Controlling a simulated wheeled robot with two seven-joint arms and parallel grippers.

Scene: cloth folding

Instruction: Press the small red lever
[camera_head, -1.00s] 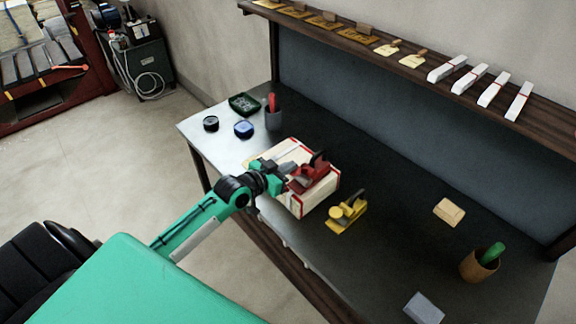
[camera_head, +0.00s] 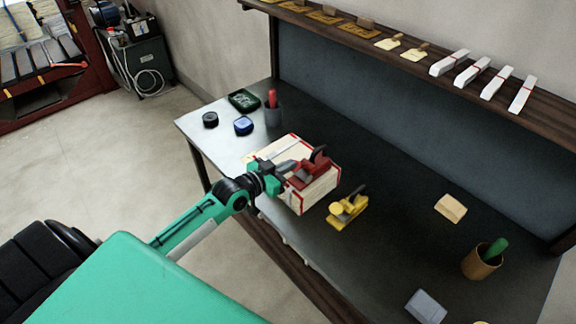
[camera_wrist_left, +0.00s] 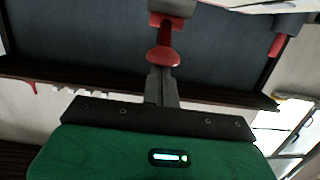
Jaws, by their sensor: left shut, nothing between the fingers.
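A red hand-plane-like tool (camera_head: 312,172) lies on top of a pale box with red edges (camera_head: 318,193) on the workbench. My left gripper (camera_head: 288,166) is at the tool's left end, its fingers shut and empty. In the left wrist view a small red rounded part (camera_wrist_left: 163,57), which looks like the lever, lies right at the tips of the shut fingers (camera_wrist_left: 161,78). Whether they touch it I cannot tell. A grey and red part (camera_wrist_left: 172,8) is just beyond. My right gripper is not in view.
A yellow hand plane (camera_head: 347,208) stands to the right of the box on the dark workbench (camera_head: 385,240). A grey cup (camera_head: 273,117) and small round containers (camera_head: 243,126) are behind. A tan block (camera_head: 451,208) and brown cup (camera_head: 482,262) are at the right.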

